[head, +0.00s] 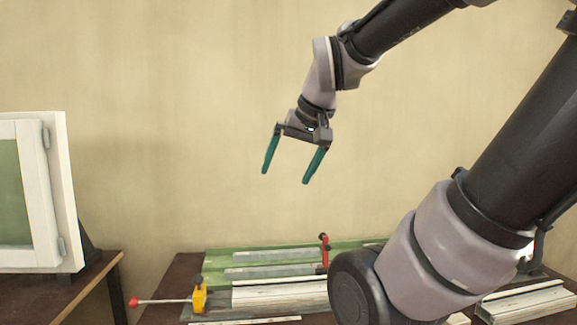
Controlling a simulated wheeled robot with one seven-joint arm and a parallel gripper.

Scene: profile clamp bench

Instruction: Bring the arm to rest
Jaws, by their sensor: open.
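My gripper (288,174) hangs in the air in the upper middle of the head view, in front of the bare wall. Its two green fingers are spread apart and point down, with nothing between them. It is well above the bench (185,270) and touches nothing. My arm comes in from the right, and its lower part hides the right side of the bench.
A green fixture (222,256) with pale profiles (275,296), a yellow clamp (199,298) and a red clamp (324,251) lies on the bench. More profiles (530,302) lie at right. A white-framed window (62,195) stands on a left table (95,272).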

